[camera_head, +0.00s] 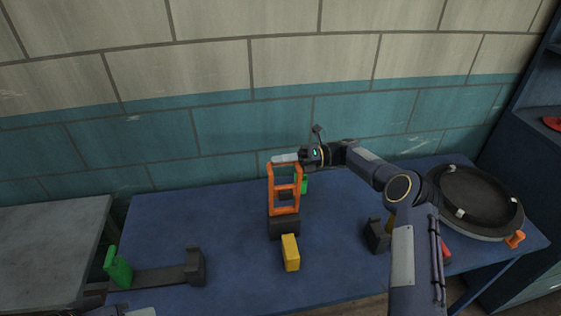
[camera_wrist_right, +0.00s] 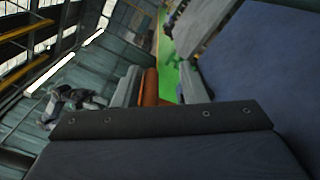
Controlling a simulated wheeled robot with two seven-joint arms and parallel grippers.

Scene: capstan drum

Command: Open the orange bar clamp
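An orange ladder-like frame (camera_head: 284,190), apparently the orange bar clamp, stands upright behind a dark block (camera_head: 284,227) near the middle of the blue table. My right gripper (camera_head: 285,158) is at its top end, with pale fingers pointing left. In the right wrist view an orange strip (camera_wrist_right: 149,88) shows between the two grey fingers, close to the left one, with a gap to the right one. Contact cannot be told. At the bottom left of the head view only a small grey part, seemingly of my left gripper (camera_head: 140,312), shows; its fingers are cut off.
A green-ended bar with a dark jaw (camera_head: 195,266) lies at the left. A yellow block (camera_head: 290,252) is in front of the frame. A dark block (camera_head: 378,236) and a round dark drum (camera_head: 475,202) are at the right. The blue table (camera_head: 230,230) has free room left of the frame.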

